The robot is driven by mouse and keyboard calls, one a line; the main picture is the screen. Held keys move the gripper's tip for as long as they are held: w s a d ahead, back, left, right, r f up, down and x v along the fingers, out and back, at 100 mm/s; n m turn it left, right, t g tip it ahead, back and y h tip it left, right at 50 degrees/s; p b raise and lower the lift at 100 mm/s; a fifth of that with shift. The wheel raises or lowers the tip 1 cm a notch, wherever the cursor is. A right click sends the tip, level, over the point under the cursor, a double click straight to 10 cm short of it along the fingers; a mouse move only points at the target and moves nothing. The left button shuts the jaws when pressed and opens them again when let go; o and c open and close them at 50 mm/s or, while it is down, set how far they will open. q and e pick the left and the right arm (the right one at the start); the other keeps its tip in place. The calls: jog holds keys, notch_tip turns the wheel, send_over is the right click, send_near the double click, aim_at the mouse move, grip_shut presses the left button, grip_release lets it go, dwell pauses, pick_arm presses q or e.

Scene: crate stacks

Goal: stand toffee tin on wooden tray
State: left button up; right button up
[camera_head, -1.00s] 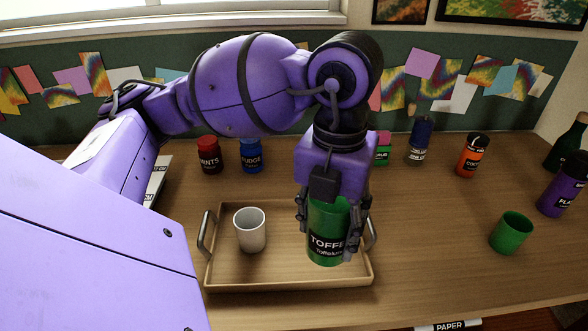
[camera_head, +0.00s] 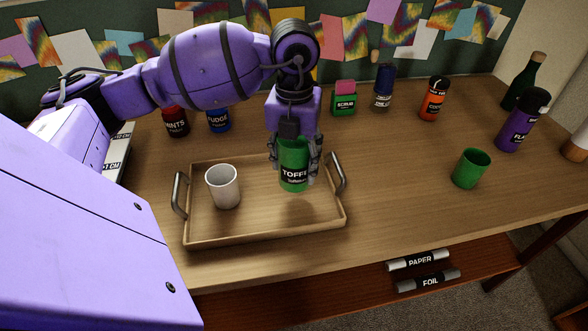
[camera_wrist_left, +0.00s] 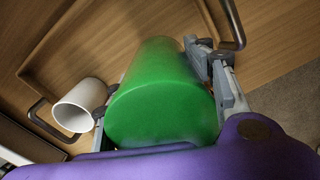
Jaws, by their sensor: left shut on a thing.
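The toffee tin (camera_head: 294,176) is green with a black label and is upright in my left gripper (camera_head: 294,168). The gripper's fingers are shut around its sides. The tin is over the right part of the wooden tray (camera_head: 265,235); I cannot tell whether its base touches the tray floor. In the left wrist view the green tin (camera_wrist_left: 165,100) fills the middle between the fingers, hiding the tray floor beneath it. My right gripper is not in view.
A white cup (camera_head: 223,188) stands in the tray's left part. The tray has metal handles at both ends. A green cup (camera_head: 471,168) stands to the right. Several bottles and tins line the back. Table between tray and green cup is clear.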

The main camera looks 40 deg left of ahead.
aim_at(294, 171)
pick_arm(q)
jog(key=shift+w+a+f, duration=0.2)
jog(key=shift+w+f, duration=0.05)
jog(key=shift+f, duration=0.15)
jog(key=shift+w+a+f, duration=0.1)
jog(key=shift+f, duration=0.8)
jog(key=shift+w+a+f, duration=0.1)
jog(key=shift+f, duration=0.8)
jog(key=shift+f, duration=0.25)
jog(key=o, duration=1.2)
jog(key=shift+r, duration=0.1)
jog(key=shift+r, duration=0.1)
notch_tip(294, 171, up, 12)
jog(key=shift+r, duration=0.1)
